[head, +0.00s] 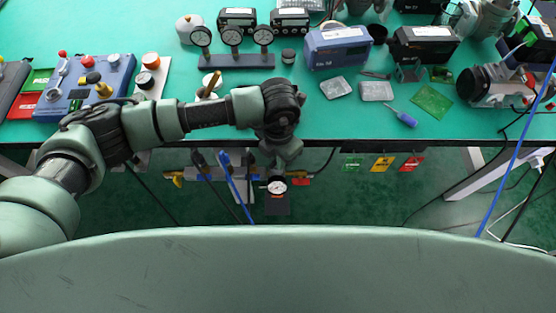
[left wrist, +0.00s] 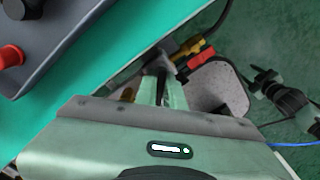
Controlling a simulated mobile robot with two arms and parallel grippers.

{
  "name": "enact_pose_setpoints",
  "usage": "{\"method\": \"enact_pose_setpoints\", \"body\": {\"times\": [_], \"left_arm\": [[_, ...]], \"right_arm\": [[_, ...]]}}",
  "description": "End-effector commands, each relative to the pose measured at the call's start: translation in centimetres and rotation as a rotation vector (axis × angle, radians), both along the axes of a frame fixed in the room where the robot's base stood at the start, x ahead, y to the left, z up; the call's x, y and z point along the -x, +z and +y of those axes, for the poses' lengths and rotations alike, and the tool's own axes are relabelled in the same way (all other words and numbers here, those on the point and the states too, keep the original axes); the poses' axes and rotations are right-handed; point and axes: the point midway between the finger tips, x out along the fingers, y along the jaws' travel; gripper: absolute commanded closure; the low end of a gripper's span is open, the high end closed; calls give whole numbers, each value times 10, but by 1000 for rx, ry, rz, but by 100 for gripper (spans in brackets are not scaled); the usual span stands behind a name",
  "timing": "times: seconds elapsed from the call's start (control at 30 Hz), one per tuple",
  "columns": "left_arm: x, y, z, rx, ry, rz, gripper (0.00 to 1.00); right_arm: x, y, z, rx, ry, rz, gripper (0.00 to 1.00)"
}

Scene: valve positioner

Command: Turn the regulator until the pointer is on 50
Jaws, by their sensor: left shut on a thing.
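The regulator (head: 277,204) is a small dark unit below the table's front edge, with an orange band. A round white gauge (head: 277,187) is on it; its pointer is too small to read. My left gripper (head: 278,172) reaches down from above, just behind the gauge, and is shut on the regulator. The grip itself is mostly hidden by my wrist in the head view. In the left wrist view the left gripper's fingers (left wrist: 162,86) show close together, and the gauge face is not visible. My right gripper is not in view.
The green table (head: 330,120) carries three gauges on a stand (head: 235,60), a blue control box (head: 95,85) and a screwdriver (head: 403,118). Blue hoses (head: 235,185) and yellow and red valve handles hang under its edge. Coloured tags (head: 382,163) hang to the right.

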Motion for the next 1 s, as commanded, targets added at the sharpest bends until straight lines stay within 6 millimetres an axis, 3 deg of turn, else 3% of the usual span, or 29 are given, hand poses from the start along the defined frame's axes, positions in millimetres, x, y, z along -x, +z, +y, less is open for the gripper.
{"method": "enact_pose_setpoints", "body": {"times": [0.03, 0.33, 0.97, 1.0], "left_arm": [[-1, -4, 0, 0, -32, -3, 100], [0, -2, 0, 1, -188, -2, 100], [1, 1, -1, 1, -243, -1, 100], [1, 1, -1, 1, -243, -1, 80]], "right_arm": [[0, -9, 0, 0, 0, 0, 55], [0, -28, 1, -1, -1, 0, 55], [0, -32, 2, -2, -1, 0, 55], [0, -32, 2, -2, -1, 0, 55]]}}
